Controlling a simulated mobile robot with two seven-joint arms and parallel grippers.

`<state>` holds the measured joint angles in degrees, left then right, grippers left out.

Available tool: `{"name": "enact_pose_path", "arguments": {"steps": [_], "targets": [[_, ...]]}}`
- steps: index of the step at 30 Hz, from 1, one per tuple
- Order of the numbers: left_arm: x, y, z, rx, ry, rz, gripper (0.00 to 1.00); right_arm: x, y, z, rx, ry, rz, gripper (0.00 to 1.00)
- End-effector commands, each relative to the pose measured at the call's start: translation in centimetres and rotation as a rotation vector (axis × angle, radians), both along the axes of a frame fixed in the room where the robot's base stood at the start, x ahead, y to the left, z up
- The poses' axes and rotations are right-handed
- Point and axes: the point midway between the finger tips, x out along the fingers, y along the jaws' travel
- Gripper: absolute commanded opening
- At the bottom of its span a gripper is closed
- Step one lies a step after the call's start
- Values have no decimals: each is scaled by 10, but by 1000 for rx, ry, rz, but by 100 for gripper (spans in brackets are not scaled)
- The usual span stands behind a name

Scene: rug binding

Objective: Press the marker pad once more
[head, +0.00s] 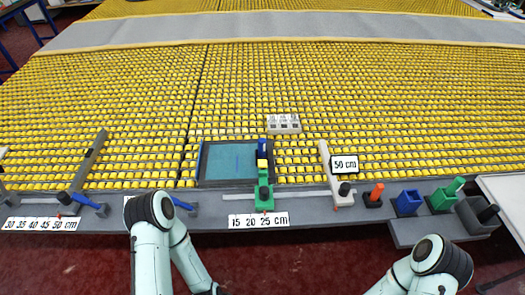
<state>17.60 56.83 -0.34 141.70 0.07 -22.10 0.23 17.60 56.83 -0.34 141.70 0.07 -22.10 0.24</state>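No part is clearly labelled as the marker pad. A teal rectangular panel (230,160) in a dark frame lies on the yellow-studded surface, left of centre. At its right edge stands a small dark blue and yellow piece (262,152). In front of that is a green device (264,194) with a dark knob, behind the "15 20 25 cm" label (258,221). I cannot tell which of these is the pad. My two arms show at the bottom, bent, with both grippers out of the picture.
A grey ledge (310,214) runs along the front. A blue handle (88,203) lies left.

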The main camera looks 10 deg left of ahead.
Motion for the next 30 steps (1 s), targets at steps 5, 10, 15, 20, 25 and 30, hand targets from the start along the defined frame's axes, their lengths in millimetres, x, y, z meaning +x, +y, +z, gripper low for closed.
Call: {"name": "enact_pose_path", "arguments": {"steps": [5,10,15,20,25,30], "targets": [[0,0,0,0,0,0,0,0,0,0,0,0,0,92],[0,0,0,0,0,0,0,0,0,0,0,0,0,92],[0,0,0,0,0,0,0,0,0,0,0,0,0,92],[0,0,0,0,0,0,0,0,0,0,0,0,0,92],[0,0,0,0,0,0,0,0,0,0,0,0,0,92],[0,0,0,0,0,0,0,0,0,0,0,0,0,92]]}}
